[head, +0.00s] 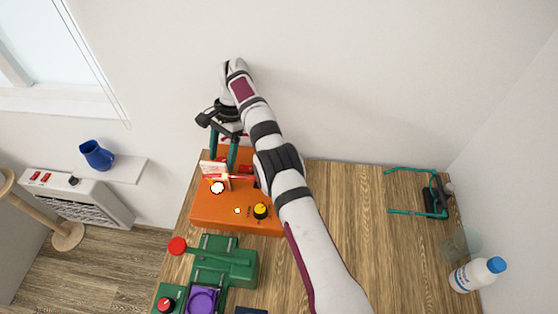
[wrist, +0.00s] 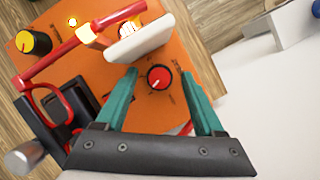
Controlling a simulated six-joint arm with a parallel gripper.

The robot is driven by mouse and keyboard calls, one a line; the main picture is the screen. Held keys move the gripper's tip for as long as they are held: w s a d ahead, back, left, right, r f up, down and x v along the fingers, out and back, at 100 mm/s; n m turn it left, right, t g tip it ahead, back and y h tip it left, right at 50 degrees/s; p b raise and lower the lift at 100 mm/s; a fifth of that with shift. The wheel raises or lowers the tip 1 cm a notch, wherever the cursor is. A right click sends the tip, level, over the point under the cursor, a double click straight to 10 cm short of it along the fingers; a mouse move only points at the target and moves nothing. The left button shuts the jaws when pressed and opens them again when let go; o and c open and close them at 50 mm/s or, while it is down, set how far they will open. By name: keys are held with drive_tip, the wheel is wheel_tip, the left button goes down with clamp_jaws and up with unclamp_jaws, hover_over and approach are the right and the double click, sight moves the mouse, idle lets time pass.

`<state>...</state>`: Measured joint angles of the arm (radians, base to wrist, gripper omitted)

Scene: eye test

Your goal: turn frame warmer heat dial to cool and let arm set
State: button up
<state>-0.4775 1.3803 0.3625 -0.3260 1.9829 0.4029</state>
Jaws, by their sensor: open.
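The frame warmer is an orange box (head: 205,212) on the wooden table; its orange top (wrist: 130,110) fills much of the wrist view. A red dial (wrist: 160,77) with a white pointer mark sits on it, beside print that seems to read HEAT; the mark points to the picture's lower left. My gripper (wrist: 159,74) is open, its teal fingers on either side of the red dial; I cannot tell if they touch it. A red spectacle-like frame (wrist: 62,53) reaches across the warmer near a glowing spot. In the head view my gripper (head: 222,163) is over the warmer's back part.
A yellow dial (head: 260,211) is on the warmer's front. A green device (head: 225,262) and purple dish (head: 202,300) stand in front. At right are a teal frame (head: 408,212) on a black holder and a white bottle (head: 472,277). The table's right middle is clear.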

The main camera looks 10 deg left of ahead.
drive_tip(key=m, duration=0.2)
drive_tip(key=m+t+y, duration=0.1)
drive_tip(key=m, duration=0.2)
drive_tip(key=shift+s+d+r+y, duration=0.15)
drive_tip(key=shift+y, duration=0.15)
drive_tip(key=m+t, duration=0.1)
drive_tip(key=m, duration=0.1)
drive_tip(key=m+t, duration=0.1)
drive_tip(key=m, duration=0.2)
drive_tip(key=shift+s+y, duration=0.2)
drive_tip(key=shift+y, duration=0.2)
drive_tip(key=v, duration=1.6)
drive_tip(key=s+d+r+n, duration=0.2)
drive_tip(key=s+d+n, duration=0.1)
drive_tip(key=s+d, duration=0.4)
drive_tip(key=s+d+r+n+h, duration=0.1)
drive_tip(key=s+d+r+n, duration=0.2)
drive_tip(key=s+d, duration=0.5)
drive_tip(key=shift+s+r+t+h, duration=0.2)
drive_tip(key=shift+s+t+h, duration=0.15)
drive_tip(key=shift+s, duration=0.55)
